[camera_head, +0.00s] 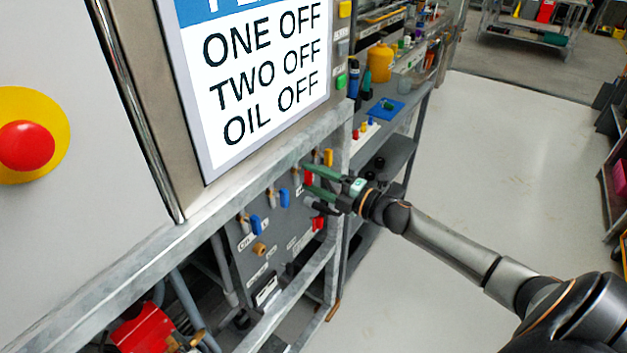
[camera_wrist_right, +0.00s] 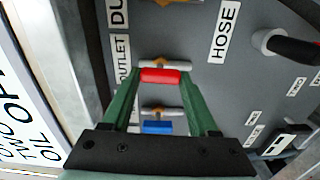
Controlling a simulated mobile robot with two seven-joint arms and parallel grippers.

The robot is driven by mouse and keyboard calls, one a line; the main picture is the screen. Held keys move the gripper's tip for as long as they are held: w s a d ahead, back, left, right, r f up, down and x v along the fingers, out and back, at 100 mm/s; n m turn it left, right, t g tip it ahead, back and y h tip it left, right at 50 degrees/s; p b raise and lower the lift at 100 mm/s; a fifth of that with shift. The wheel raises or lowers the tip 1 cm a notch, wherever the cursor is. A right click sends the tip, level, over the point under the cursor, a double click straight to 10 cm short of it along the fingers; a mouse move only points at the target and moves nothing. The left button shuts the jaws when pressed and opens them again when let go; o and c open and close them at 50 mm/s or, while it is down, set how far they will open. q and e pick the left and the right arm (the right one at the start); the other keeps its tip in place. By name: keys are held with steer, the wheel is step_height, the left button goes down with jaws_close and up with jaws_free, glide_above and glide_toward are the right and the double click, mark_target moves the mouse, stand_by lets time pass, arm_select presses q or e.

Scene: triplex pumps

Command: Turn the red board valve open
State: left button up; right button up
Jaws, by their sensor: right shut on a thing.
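The red board valve (camera_head: 309,178) is on the grey valve board (camera_head: 281,238) under the metal frame. In the right wrist view its red handle (camera_wrist_right: 160,76) lies crosswise between the green fingertips, in front of a metal valve body. My right gripper (camera_head: 306,179) reaches in from the right, with one finger above and one below the handle, shut on it. The wrist view shows the same gripper (camera_wrist_right: 162,79) from behind. My left gripper is not in view.
A blue valve handle (camera_wrist_right: 157,127) sits beside the red one. A second red handle (camera_head: 318,223) is lower on the board. A black hose (camera_wrist_right: 290,49) juts out nearby. The galvanised frame rail (camera_head: 232,197) runs above the board. Open floor (camera_head: 500,160) lies to the right.

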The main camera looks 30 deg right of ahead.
steer(key=shift+n, duration=0.4)
steer(key=o, duration=1.4)
steer(key=shift+s, duration=0.1)
steer(key=v, duration=1.2)
steer(key=shift+s, duration=0.15)
steer(key=s+a+f+m+g+h+p, duration=0.1)
steer(key=s+a+f+m+g+p, duration=0.1)
steer(key=s+a+f+m, duration=0.3)
steer(key=s+a+f+m+g+h+p, duration=0.2)
steer(key=s+a+f+m, duration=0.3)
steer(key=a+f+m, duration=0.2)
steer(key=s+a+f+m+g+h+p, duration=0.1)
steer(key=s+a+f+m+g+p, duration=0.1)
steer(key=s+a+f+m, duration=0.3)
steer(key=shift+s+a+f+m+g+h, duration=0.1)
steer(key=shift+a+f+m+g, duration=0.1)
steer(key=shift+a+m, duration=0.55)
steer(key=shift+s+a+f+m+g+h, duration=0.1)
steer(key=shift+a+f+m+g, duration=0.1)
steer(key=shift+a+m, duration=0.5)
steer(key=shift+a+f+m+g+h, duration=0.15)
steer(key=shift+a+m, duration=0.3)
steer(key=shift+a, duration=0.6)
